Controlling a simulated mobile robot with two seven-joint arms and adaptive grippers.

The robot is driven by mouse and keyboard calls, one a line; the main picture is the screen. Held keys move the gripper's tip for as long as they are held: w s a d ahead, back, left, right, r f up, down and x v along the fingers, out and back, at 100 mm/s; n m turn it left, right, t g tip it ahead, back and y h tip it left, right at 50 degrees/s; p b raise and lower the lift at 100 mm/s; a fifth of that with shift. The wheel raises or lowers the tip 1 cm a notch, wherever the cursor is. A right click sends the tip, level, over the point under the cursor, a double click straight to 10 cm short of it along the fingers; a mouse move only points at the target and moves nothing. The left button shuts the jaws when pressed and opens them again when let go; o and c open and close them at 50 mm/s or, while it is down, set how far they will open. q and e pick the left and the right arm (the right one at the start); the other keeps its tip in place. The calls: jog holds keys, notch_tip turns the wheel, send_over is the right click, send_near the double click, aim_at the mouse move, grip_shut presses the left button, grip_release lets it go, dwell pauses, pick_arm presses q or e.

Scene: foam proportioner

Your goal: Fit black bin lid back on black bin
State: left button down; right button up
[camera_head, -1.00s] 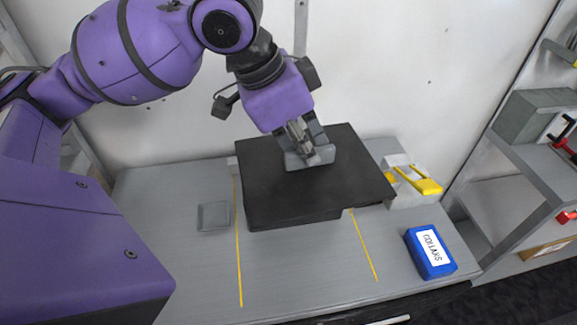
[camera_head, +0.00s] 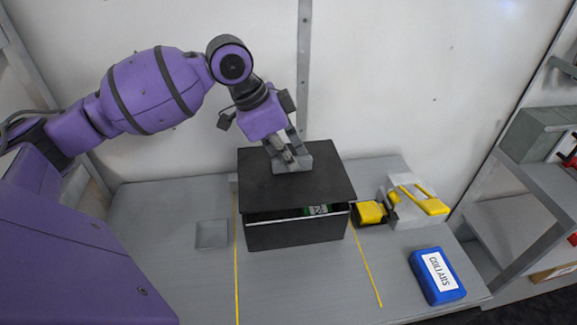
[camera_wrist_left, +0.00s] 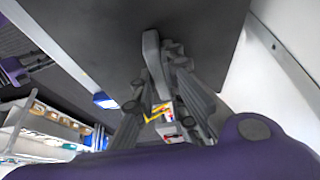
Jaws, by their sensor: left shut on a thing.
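The black bin (camera_head: 297,235) stands on the grey bench between two yellow lines. The black bin lid (camera_head: 300,188) is over it, with a gap along the front edge where a green and white item (camera_head: 318,210) inside shows. Whether the lid's back edge touches the bin is hidden. My left gripper (camera_head: 292,160) is shut on the lid's grey handle at the lid's rear middle. In the left wrist view the dark lid (camera_wrist_left: 120,35) fills the upper part, and the gripper fingers (camera_wrist_left: 165,65) close around the handle. My right gripper is not in view.
A yellow and black tool (camera_head: 370,213) lies right of the bin, beside a pale block with a yellow piece (camera_head: 425,200). A blue COLLARS box (camera_head: 437,277) is at the front right. A flat grey square (camera_head: 211,234) lies left. The bench front is clear.

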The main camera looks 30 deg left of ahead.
pick_arm(q)
jog(key=shift+w+a+f, duration=0.1)
jog(key=shift+a+f, duration=0.05)
jog(key=shift+f, duration=1.6)
jog(key=shift+f, duration=0.1)
jog(key=c, duration=1.8)
grip_release()
jog(key=shift+o, duration=0.2)
jog(key=v, duration=1.2)
jog(key=shift+p, duration=0.45)
